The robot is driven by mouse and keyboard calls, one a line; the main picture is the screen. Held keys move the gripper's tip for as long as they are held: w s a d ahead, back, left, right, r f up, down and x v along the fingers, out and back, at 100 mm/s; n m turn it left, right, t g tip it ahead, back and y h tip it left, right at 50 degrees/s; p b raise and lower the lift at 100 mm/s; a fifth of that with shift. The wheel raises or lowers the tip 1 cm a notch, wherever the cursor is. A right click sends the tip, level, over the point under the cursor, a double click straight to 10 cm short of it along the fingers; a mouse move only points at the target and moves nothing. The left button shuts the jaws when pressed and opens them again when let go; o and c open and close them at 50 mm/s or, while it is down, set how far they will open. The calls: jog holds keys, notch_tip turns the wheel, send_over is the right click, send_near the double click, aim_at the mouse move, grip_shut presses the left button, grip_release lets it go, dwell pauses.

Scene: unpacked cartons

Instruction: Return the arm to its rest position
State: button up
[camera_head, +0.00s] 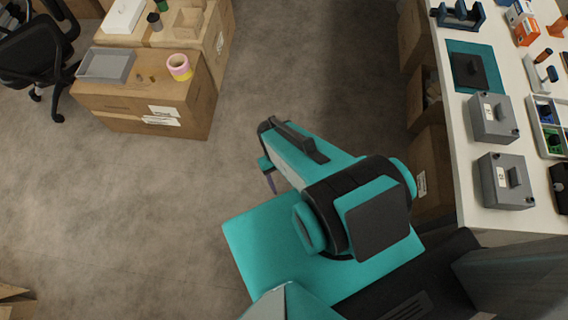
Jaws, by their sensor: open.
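My teal and black arm (310,165) is folded over my own teal base plate in the lower middle of the head view. The upper link reaches up and to the left from the big black joint. My gripper (271,182) shows only as a small dark part below the left side of this link, over the floor just past the plate. The rest of it is hidden under the arm. It is open, and nothing is seen in it.
A workbench (455,135) with two grey boxes (507,182) and a teal mat (455,47) runs along the right. Cartons (195,105) with a grey tray (106,66) and tape roll (179,67) stand upper left, near an office chair (38,48). The floor between is clear.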

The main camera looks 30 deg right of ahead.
dwell(0.3)
jog(key=shift+s+f+b, duration=0.1)
jog(key=shift+f+b, duration=1.15)
jog(key=shift+b, duration=0.1)
dwell(0.4)
